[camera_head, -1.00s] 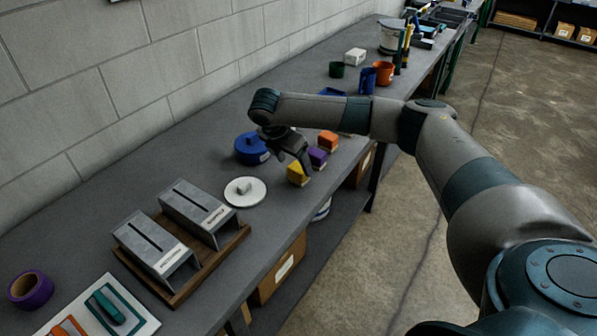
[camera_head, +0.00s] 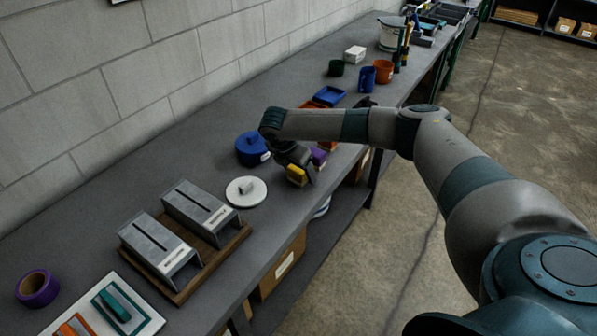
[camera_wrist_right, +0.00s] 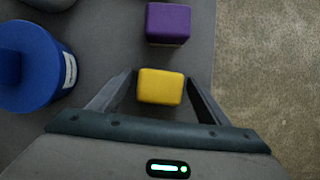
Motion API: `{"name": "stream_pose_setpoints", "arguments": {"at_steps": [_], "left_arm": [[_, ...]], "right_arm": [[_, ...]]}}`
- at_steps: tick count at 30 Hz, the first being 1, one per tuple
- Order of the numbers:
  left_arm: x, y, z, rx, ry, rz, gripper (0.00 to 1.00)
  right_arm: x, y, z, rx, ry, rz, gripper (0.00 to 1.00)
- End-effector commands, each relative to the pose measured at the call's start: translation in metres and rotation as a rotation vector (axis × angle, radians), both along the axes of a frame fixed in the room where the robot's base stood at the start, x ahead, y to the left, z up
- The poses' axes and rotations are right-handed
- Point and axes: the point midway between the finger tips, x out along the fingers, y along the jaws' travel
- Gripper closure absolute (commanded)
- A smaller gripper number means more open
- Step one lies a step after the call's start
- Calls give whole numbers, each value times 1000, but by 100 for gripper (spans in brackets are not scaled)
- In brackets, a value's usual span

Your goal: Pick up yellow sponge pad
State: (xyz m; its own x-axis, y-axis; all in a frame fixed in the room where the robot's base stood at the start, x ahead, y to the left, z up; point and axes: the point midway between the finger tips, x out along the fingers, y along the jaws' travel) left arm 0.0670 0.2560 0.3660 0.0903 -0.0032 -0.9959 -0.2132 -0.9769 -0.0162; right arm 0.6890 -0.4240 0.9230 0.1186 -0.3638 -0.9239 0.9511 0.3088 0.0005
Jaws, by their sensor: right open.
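The yellow sponge pad (camera_head: 296,174) is a small block on the grey bench near its front edge, partly covered by my right gripper in the head view. In the right wrist view the yellow sponge pad (camera_wrist_right: 161,87) lies between the two fingers, with a gap on each side. My right gripper (camera_head: 303,176) is open and low over the pad; its spread fingers (camera_wrist_right: 160,80) also show in the wrist view. My left gripper is not in view.
A purple block (camera_wrist_right: 168,24) lies just beyond the pad. A blue round container (camera_head: 251,149) and a white disc with a knob (camera_head: 246,192) stand close by. Two grey metal holders (camera_head: 160,243) sit on a wooden base. The bench's front edge is close to the pad.

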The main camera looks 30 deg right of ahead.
Motion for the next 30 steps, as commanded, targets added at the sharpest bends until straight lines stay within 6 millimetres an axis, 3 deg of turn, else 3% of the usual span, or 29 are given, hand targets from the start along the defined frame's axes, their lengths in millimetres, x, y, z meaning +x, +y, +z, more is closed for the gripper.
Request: {"name": "stream_pose_setpoints", "arguments": {"at_steps": [12,14,18,30], "left_arm": [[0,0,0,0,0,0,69],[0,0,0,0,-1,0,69],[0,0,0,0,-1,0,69],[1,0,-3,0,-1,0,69]], "right_arm": [[0,0,0,0,0,1,30],[0,0,0,0,0,1,42],[0,0,0,0,0,1,75],[0,0,3,0,0,0,75]]}}
